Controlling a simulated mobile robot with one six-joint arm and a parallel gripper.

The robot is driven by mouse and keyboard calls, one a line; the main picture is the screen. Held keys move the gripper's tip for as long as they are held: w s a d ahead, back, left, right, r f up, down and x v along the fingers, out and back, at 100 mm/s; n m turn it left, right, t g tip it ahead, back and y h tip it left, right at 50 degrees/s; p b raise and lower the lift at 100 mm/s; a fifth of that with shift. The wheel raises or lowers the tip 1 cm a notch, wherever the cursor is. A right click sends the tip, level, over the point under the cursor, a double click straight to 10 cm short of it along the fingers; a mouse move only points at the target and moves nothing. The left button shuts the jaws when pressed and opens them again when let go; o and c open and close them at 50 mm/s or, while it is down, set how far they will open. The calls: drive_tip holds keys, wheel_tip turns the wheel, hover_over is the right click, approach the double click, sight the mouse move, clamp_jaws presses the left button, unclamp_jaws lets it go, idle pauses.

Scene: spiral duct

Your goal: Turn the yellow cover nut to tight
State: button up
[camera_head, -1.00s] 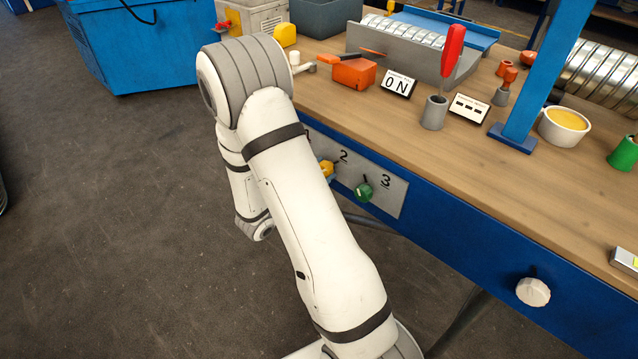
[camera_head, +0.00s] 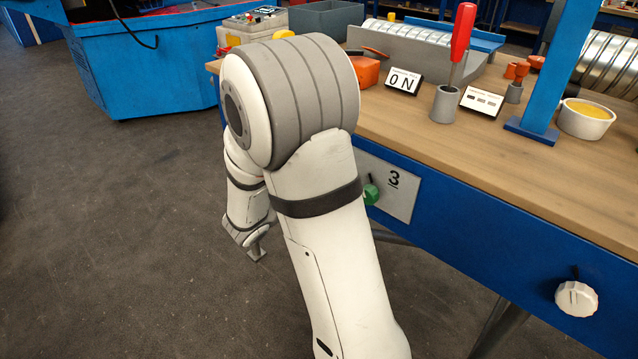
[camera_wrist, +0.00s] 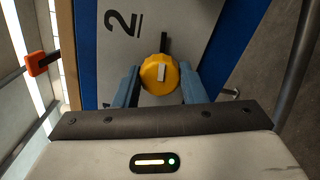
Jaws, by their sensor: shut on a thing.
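The yellow cover nut (camera_wrist: 160,80) shows in the wrist view, on the grey panel (camera_wrist: 95,60) beside the number 2. It is round with a ribbed edge and a pale raised bar across its face. A dark mark lies on the panel just above it in the picture. My gripper (camera_wrist: 157,84) has one blue-grey finger on each side of the nut and is shut on it. In the head view my arm hides the nut and my gripper. The panel's right end (camera_head: 405,205) shows there, with the number 3 and a green knob (camera_head: 371,194).
The workbench top (camera_head: 440,130) carries a red-handled tool (camera_head: 461,35) in a grey cup, an ON sign (camera_head: 404,81) and a yellow-filled bowl (camera_head: 584,118). A white knob (camera_head: 576,298) sticks out of the blue front. Open floor (camera_head: 110,230) lies left.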

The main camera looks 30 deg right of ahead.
drive_tip(key=shift+s+d, duration=0.1)
idle(0.4)
drive_tip(key=o, duration=1)
drive_tip(key=p+v, duration=0.1)
drive_tip(key=v, duration=0.6)
drive_tip(key=shift+s+a, duration=0.1)
drive_tip(key=shift+a, duration=0.3)
